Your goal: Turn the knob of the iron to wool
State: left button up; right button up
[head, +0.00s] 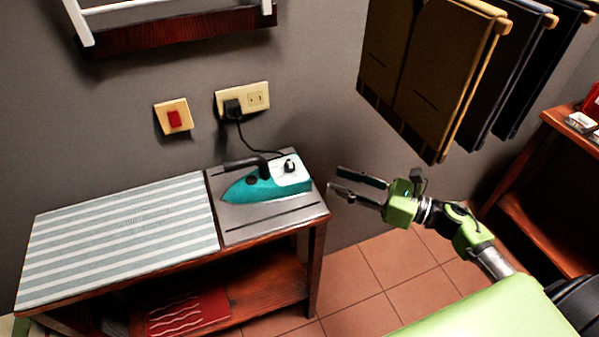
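The teal and white iron (265,183) rests on a grey metal plate (245,231) at the right end of the ironing table. It has a black handle, a dark round part on its side and a knob (289,166) near its right end. The setting on the knob is too small to read. My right gripper (333,184) is open and empty, just right of the iron, with its fingers pointing left toward it. It does not touch the iron. My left gripper is not in view.
A striped cloth (120,240) covers the table's left part. The iron's black cord runs to a wall socket (243,100), with a red switch (174,117) beside it. Hanging trousers (425,75) are above right. A red folded cloth (188,311) lies on the lower shelf.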

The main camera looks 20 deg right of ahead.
aim_at(294, 167)
jog(key=shift+n+g+y, duration=0.3)
jog(key=shift+n+g, duration=0.1)
jog(key=shift+n, duration=0.3)
jog(key=p+x, duration=0.1)
jog(key=x, duration=0.3)
jog(key=p+x, duration=0.1)
jog(key=x, duration=0.4)
jog(key=r+p+x, duration=0.1)
jog(key=x, duration=0.3)
jog(key=shift+w+a+p, duration=0.1)
jog(key=shift+a+p, duration=0.2)
jog(key=shift+a, duration=0.2)
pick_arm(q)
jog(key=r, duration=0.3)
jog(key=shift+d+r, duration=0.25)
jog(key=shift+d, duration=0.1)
pick_arm(e)
grip_shut()
